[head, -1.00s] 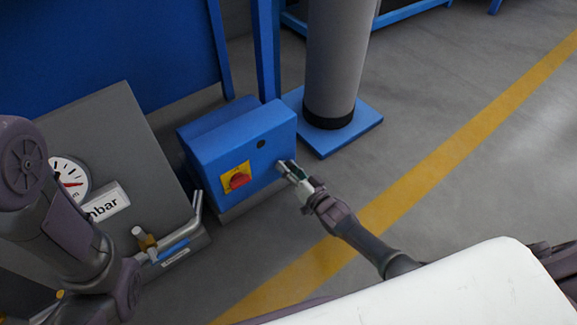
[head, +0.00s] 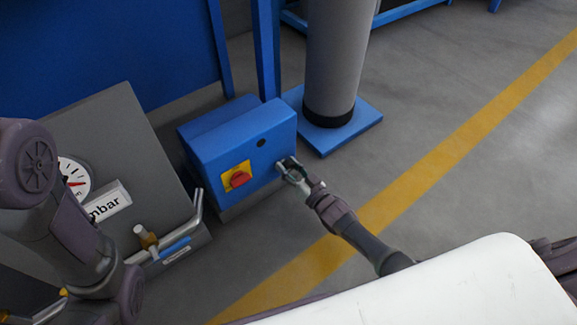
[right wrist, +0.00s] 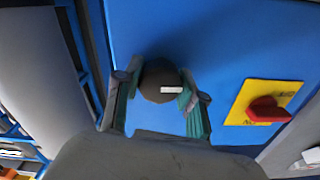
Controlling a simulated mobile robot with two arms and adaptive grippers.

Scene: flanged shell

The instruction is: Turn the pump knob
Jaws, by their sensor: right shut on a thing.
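The pump knob (right wrist: 153,80) is a round dark knob with a white mark on its face, on the front of the blue box (head: 240,150). In the right wrist view it sits between the two fingers of my right gripper (right wrist: 158,92), one on each side. My right gripper is shut on the knob. In the head view the right gripper (head: 287,168) reaches the right part of the box's front and hides the knob. My left arm shows at the left edge, but its gripper is not visible.
A red switch on a yellow plate (head: 237,176) is left of the knob. A grey panel with a gauge (head: 74,178) and a pipe with a brass fitting (head: 148,241) stand left of the box. A grey column (head: 335,60) stands behind it. The floor to the right is clear.

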